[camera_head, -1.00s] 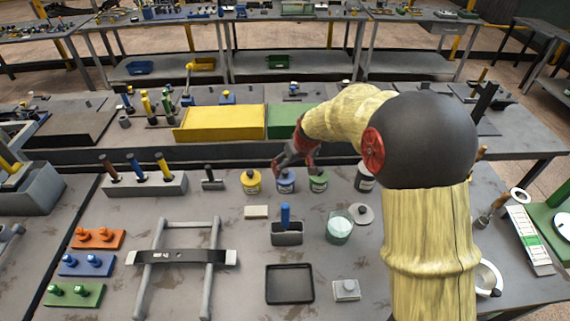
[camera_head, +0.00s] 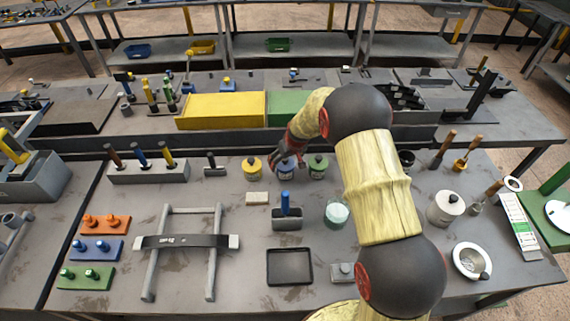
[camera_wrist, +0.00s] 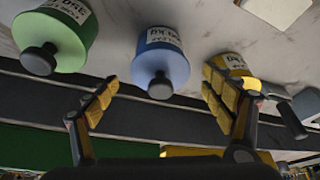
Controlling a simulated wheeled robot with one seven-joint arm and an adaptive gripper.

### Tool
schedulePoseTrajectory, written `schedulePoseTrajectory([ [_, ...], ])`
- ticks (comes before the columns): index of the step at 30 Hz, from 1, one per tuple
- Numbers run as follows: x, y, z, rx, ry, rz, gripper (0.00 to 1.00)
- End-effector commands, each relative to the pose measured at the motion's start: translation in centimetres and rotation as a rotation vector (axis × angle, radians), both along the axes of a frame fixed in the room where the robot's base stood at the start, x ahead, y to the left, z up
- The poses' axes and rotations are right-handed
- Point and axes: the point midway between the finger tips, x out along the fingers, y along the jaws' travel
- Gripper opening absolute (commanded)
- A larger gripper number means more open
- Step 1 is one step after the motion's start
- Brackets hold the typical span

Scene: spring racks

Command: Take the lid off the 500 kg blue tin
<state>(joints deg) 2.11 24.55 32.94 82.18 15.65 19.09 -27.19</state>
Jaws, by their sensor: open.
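The blue tin (camera_head: 286,172) stands in a row between a yellow tin (camera_head: 251,169) and a green tin (camera_head: 318,167). In the wrist view the blue tin (camera_wrist: 160,40) is at the centre, with its lid (camera_wrist: 160,68) on and a dark round knob (camera_wrist: 160,88) on top. The writing on its label is upside down and I cannot read it surely. My gripper (camera_wrist: 160,78) is open and empty, its fingers apart to the two sides of the blue tin. In the head view my gripper (camera_head: 287,163) hides part of that tin; contact is unclear.
In the wrist view the green tin (camera_wrist: 62,35) is close on the left and the yellow tin (camera_wrist: 232,62) on the right, partly behind a finger. A glass (camera_head: 337,214) and a grey block with a blue handle (camera_head: 286,215) stand nearer.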

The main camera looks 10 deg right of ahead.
Motion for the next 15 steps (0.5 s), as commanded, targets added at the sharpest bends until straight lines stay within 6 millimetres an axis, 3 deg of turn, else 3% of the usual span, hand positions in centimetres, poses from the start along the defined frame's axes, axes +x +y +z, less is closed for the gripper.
schedulePoseTrajectory([
  [10,0.32,0.07,-0.64,0.000,-0.001,0.001,0.82],
  [15,0.31,0.07,-0.64,0.000,-0.001,0.000,0.72],
])
